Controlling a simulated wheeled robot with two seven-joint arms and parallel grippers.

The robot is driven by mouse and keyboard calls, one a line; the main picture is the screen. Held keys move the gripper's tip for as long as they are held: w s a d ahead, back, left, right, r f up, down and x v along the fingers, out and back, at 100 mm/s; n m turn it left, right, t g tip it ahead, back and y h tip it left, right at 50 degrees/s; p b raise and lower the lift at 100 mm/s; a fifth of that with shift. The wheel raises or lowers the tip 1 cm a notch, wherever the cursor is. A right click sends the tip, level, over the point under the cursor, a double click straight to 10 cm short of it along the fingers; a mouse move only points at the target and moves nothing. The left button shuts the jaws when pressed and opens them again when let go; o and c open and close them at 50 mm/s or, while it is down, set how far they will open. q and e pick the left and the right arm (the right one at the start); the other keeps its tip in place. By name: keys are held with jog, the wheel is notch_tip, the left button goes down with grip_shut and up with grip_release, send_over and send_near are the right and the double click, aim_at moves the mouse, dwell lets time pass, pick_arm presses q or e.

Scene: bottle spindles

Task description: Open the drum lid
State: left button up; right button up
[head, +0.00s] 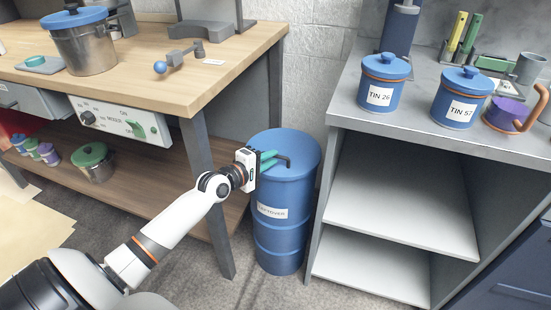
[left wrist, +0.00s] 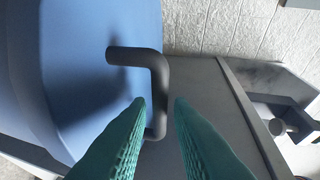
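The blue drum (head: 282,215) stands on the floor between the wooden bench and the grey shelf unit, with a label on its front. Its blue lid (head: 296,141) is on and looks closed. A dark bent handle (head: 284,160) sticks up from the lid; it also shows in the left wrist view (left wrist: 137,56). My left gripper (head: 270,158) is at the lid beside the handle. Its green fingers (left wrist: 159,100) are apart, with the handle's bar partly behind the left finger and in the gap. I cannot tell whether they touch it. My right gripper is not in view.
The wooden bench (head: 215,68) and its leg stand close to the drum's left. The grey shelf unit (head: 420,130) stands close on its right, with blue tins (head: 385,68) on top. A white brick wall (head: 314,60) is behind.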

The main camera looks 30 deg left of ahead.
aim_at(276, 156)
pick_arm(q)
jog(key=shift+x, duration=1.5)
grip_shut()
